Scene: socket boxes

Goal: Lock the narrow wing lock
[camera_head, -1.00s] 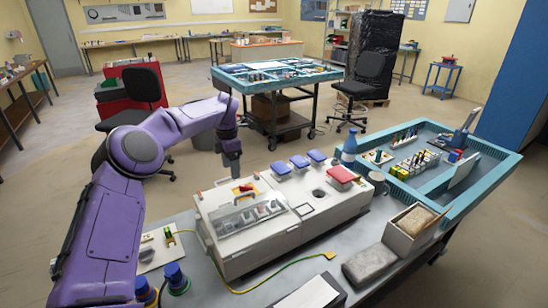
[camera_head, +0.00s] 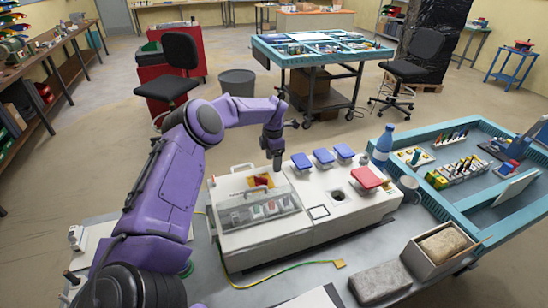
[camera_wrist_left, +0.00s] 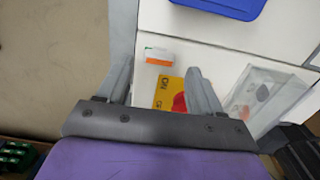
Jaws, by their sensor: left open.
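A white socket box (camera_head: 300,232) stands on the grey bench. On its top left is a yellow plate (camera_head: 251,182) with a red part (camera_head: 263,180); in the left wrist view the yellow plate (camera_wrist_left: 164,92) carries "ON" lettering and the red part (camera_wrist_left: 179,102) is partly hidden by a finger. A small orange-and-white piece (camera_wrist_left: 158,57) lies just beyond the plate. I cannot tell for sure which part is the narrow wing lock. My left gripper (camera_head: 277,168) points down above the box, behind the plate; in the wrist view its fingers (camera_wrist_left: 156,74) are open and empty. My right gripper is out of view.
A clear cover (camera_head: 265,207) stands in front of the plate. Blue lids (camera_head: 323,156) and a red lid (camera_head: 368,178) sit to the right on the box. A yellow-green cable (camera_head: 285,270) runs along the front. A bottle (camera_head: 383,146) and teal tray (camera_head: 446,208) stand right.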

